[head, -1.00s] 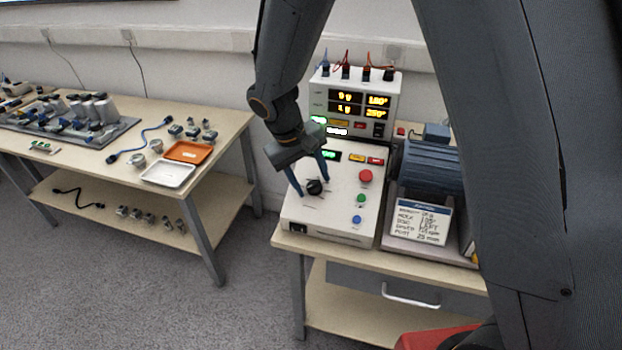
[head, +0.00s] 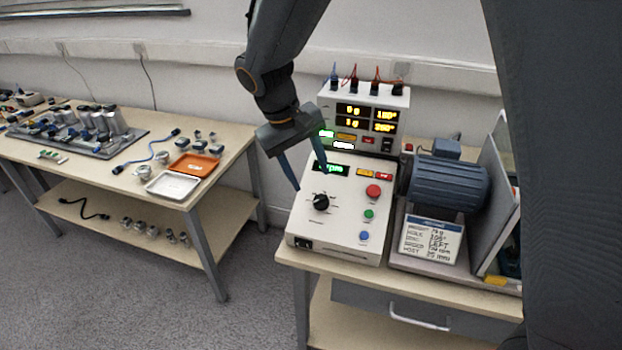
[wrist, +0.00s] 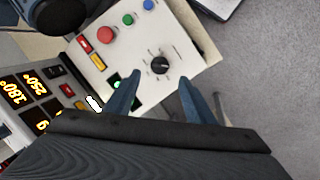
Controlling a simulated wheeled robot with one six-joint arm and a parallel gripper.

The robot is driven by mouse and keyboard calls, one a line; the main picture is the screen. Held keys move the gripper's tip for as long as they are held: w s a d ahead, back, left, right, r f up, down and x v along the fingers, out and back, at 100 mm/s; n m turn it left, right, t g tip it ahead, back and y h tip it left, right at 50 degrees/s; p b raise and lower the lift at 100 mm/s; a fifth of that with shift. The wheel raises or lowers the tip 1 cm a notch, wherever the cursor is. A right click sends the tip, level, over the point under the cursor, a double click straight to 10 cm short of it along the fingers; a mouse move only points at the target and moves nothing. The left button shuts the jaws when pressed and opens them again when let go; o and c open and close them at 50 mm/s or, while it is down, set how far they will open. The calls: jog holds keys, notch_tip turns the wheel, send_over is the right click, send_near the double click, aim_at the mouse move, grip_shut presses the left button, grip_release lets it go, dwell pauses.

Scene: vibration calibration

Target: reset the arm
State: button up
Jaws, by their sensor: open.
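My gripper (head: 308,176) is open and empty, with its two blue fingers spread above the white control box. In the head view it hangs over the box's upper left part, up and left of the black knob (head: 321,202). The wrist view also shows my gripper (wrist: 158,98) with its fingers apart. The black knob (wrist: 159,65) lies beyond the fingertips there, with nothing between the fingers. The control box (head: 300,225) carries a red button (head: 373,191), a green button (head: 369,215) and a blue button (head: 364,236).
A display unit (head: 398,100) with cables stands behind the control box. A blue motor (head: 450,185) and a label card (head: 432,240) are to the right. A left table (head: 110,185) holds an orange tray (head: 196,164), a white tray (head: 172,185) and small parts. Grey floor lies between the tables.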

jog(key=s+d+f+m+y, duration=0.3)
jog(key=s+d+m, duration=0.1)
jog(key=s+d, duration=1)
jog(key=d, duration=0.4)
jog(key=shift+s+m, duration=0.3)
jog(key=shift+s, duration=0.05)
